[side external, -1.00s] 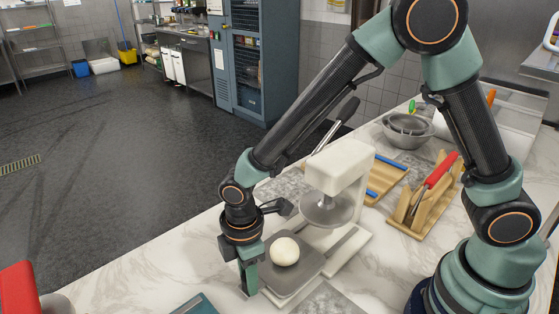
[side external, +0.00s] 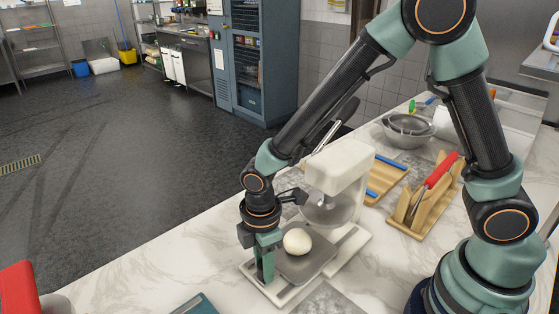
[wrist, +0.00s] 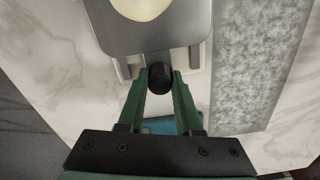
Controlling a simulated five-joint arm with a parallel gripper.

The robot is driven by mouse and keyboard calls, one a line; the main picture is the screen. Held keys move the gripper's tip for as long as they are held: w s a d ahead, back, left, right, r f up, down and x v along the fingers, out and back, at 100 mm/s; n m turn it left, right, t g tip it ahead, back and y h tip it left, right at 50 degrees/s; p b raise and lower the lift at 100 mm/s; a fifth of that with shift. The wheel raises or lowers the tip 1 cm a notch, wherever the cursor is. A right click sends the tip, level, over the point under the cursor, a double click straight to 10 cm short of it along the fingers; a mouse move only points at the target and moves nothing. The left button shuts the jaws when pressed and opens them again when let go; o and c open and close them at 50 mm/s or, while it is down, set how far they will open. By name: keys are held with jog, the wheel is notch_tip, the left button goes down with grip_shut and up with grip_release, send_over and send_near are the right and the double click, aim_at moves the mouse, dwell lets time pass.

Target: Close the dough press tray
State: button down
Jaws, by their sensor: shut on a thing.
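The white dough press (side external: 338,168) stands on the marble counter, with its round grey plate (side external: 327,212) above the base. Its grey tray (side external: 318,263) sticks out at the front, partly pulled out, with a pale dough ball (side external: 297,241) on it. My gripper (side external: 265,268) is at the tray's front edge. In the wrist view, my gripper (wrist: 159,82) is shut on a round black knob (wrist: 160,76) at the front of the tray (wrist: 150,38). The dough ball (wrist: 142,6) is cut off by the top of that view.
A wooden rack with a red-handled tool (side external: 430,195) and metal bowls (side external: 408,128) stand to the right. A wooden board with blue strips (side external: 385,178) lies behind the press. A teal item (side external: 196,305) lies at the front edge of view.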

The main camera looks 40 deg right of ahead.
jog(key=shift+d, duration=0.3)
jog(key=c, duration=0.6)
grip_release()
notch_tip(320, 180, up, 12)
jog(key=shift+r, duration=0.1)
